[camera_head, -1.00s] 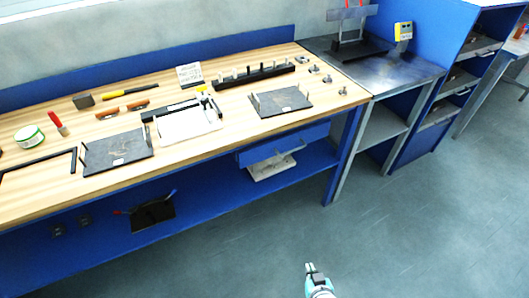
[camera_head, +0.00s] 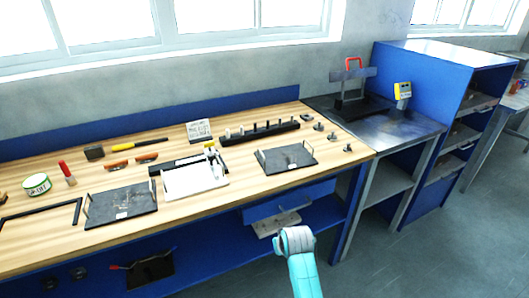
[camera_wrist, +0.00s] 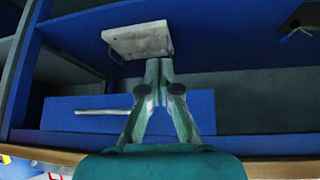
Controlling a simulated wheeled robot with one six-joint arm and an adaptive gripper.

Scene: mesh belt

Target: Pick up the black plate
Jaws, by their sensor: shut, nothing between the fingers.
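Two dark plates with upright side handles lie flat on the wooden bench top: a left plate (camera_head: 121,206) and a right plate (camera_head: 287,157). A black flat piece (camera_head: 150,270) lies on the blue lower shelf at the left. I cannot tell which is the task's black plate. My gripper (camera_wrist: 160,70) is shut and empty in the wrist view, in front of the bench's open underside. In the head view, my arm rises in front of the bench and hides the fingertips.
A white tray (camera_head: 193,183) lies between the bench plates. A black rack (camera_head: 260,134) stands behind. A metal table (camera_head: 385,130) adjoins at right.

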